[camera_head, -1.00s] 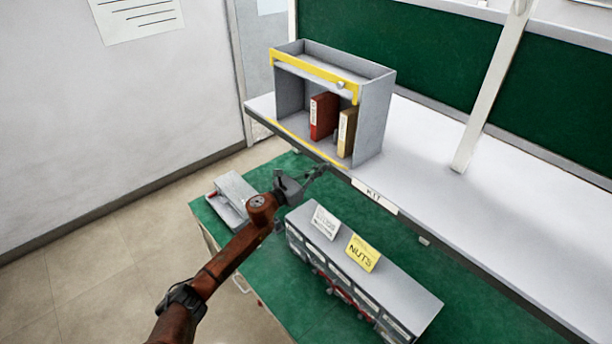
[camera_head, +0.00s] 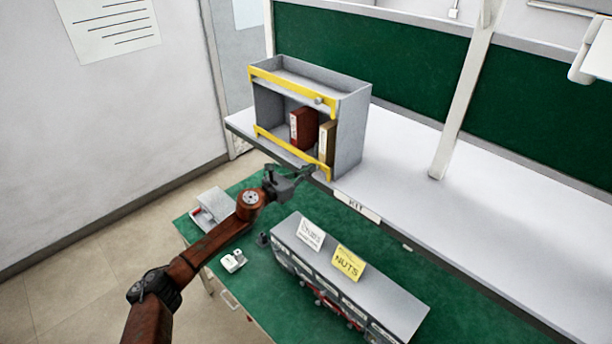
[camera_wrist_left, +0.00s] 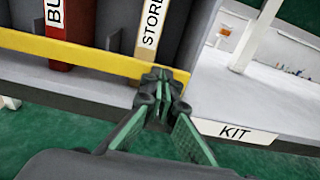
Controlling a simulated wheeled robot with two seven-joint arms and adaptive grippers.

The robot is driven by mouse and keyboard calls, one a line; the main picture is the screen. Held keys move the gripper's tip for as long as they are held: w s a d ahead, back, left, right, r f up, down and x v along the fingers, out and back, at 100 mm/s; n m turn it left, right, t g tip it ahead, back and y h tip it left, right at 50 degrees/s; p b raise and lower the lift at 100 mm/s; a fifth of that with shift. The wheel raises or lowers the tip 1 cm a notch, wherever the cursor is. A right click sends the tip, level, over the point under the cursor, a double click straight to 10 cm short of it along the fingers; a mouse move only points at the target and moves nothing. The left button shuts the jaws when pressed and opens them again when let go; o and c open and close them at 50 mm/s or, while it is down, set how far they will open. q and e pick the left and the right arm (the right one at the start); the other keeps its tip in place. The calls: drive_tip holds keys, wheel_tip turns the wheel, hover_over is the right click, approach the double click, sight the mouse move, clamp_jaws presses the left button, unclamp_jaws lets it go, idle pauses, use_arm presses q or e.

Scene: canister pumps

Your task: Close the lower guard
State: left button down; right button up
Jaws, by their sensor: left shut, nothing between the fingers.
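The lower guard (camera_head: 283,149) is a yellow bar standing up across the lower front of the grey cabinet (camera_head: 351,127). In the left wrist view the guard (camera_wrist_left: 70,53) runs across in front of the binders. My left gripper (camera_head: 314,171) is shut and empty at the guard's right end. In the left wrist view my left gripper's fingertips (camera_wrist_left: 162,82) overlap that end; whether they touch it is hard to tell. The upper guard (camera_head: 290,84) is a yellow bar across the cabinet's top front. My right gripper is not in view.
A red binder (camera_head: 303,128) and a tan binder (camera_head: 327,142) stand inside the cabinet. The white shelf (camera_head: 420,210) is clear to the right. Below, the green bench holds a grey drawer unit (camera_head: 375,293) with a yellow NUTS card (camera_head: 348,263).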

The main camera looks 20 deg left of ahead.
use_arm(q)
drive_tip(key=shift+w+d+r, duration=0.15)
drive_tip(key=shift+w+r, duration=0.35)
drive_tip(key=shift+r, duration=0.6)
drive_tip(key=shift+w, duration=0.1)
